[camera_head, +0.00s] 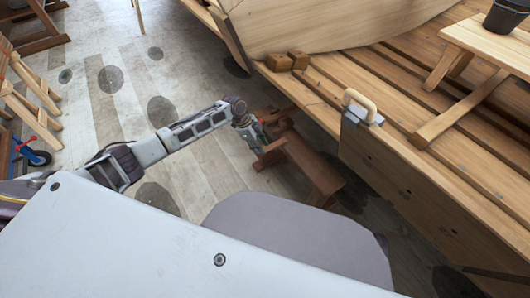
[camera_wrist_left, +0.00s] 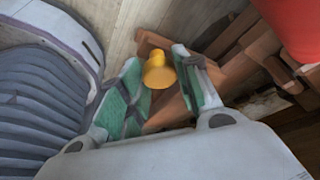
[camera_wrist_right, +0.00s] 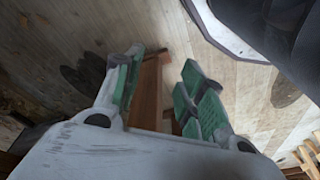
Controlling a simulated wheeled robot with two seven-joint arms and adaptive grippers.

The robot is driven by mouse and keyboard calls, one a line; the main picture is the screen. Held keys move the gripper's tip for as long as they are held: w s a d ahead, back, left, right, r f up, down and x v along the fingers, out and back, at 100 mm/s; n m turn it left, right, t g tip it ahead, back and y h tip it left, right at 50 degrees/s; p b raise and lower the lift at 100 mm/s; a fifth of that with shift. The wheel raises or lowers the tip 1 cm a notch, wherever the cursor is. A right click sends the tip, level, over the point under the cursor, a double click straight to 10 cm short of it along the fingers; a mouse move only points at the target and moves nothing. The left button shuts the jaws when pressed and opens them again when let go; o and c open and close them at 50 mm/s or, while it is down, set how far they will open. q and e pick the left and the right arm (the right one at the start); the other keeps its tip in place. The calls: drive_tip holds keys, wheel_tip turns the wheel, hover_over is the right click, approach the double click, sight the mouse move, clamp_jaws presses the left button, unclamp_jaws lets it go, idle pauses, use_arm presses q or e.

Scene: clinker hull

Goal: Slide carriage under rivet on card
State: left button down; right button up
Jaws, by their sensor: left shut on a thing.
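In the left wrist view the green-padded fingers of my left gripper (camera_wrist_left: 160,85) are closed on a yellow knob (camera_wrist_left: 157,72). A brown wooden piece shows behind the knob; what the knob is fixed to is hidden. I cannot make out a carriage, card or rivet for certain.
A red rounded object (camera_wrist_left: 295,25) is close to my left gripper. The pale planked hull (camera_head: 330,22) and wooden staging (camera_head: 430,185) fill the right. A grey metal piece with a wooden handle (camera_head: 360,104) sits on the staging edge. A dark bucket (camera_head: 507,15) stands on a stool.

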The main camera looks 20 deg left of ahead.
use_arm(q)
drive_tip(key=shift+w+a, duration=0.9)
drive_tip(key=shift+a, duration=0.3)
drive_tip(key=c, duration=1)
unclamp_jaws()
drive_tip(key=shift+c, duration=0.2)
drive_tip(key=shift+r, duration=0.15)
drive_tip(key=v, duration=1.1)
drive_tip(key=shift+a+r, duration=0.2)
drive_tip(key=shift+r, duration=0.1)
